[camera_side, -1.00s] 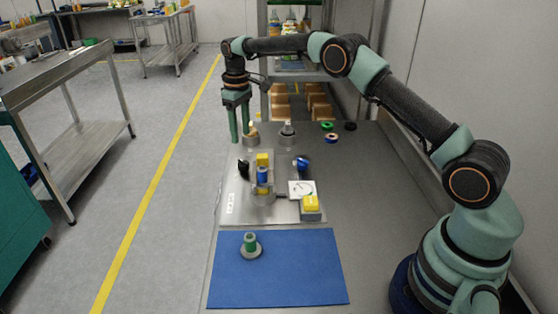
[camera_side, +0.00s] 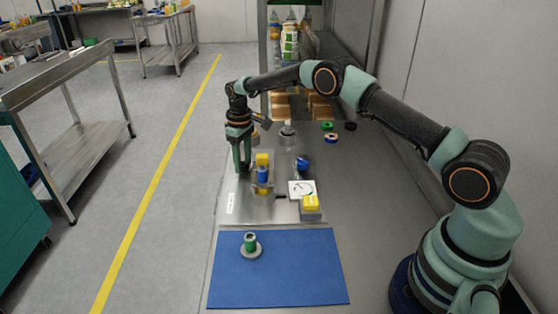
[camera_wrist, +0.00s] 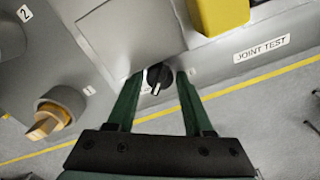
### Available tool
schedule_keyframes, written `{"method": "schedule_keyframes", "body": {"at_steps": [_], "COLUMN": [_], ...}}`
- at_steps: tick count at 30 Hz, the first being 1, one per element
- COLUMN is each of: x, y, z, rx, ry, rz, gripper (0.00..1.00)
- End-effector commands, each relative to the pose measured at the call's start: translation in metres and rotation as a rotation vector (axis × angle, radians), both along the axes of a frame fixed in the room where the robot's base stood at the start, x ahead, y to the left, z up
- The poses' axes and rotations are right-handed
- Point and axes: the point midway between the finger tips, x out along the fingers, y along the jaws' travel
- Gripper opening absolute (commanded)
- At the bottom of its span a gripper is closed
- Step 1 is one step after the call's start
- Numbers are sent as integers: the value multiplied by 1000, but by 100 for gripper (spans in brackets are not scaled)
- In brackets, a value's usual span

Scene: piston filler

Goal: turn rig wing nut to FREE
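A black winged knob with a white mark, which I take to be the rig wing nut (camera_wrist: 157,78), shows in the wrist view between my fingers. My gripper (camera_wrist: 159,84) is open, with one green finger on each side of the knob. I cannot tell whether either finger touches it. In the side view my gripper (camera_side: 241,168) points down at the left edge of the rig plate (camera_side: 283,212) and hides the knob. The small labels beside the knob are too small to read.
A yellow block (camera_side: 263,159) over a blue cylinder (camera_side: 263,174) stands just right of my gripper. A blue knob (camera_side: 302,164), a white gauge (camera_side: 301,189) and a yellow-topped box (camera_side: 311,203) are farther right. A tan knob (camera_wrist: 46,124) shows in the wrist view. A blue mat (camera_side: 285,272) lies in front.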

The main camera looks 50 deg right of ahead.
Motion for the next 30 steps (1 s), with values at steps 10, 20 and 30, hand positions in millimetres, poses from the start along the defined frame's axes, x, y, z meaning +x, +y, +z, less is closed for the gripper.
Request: {"method": "schedule_keyframes", "body": {"at_steps": [10, 20, 30], "x": [0, 0, 0], "y": [0, 0, 1], "z": [1, 1, 1], "rx": [0, 0, 0], "ry": [0, 0, 0], "rz": [9, 147, 451], "gripper": [0, 0, 0]}}
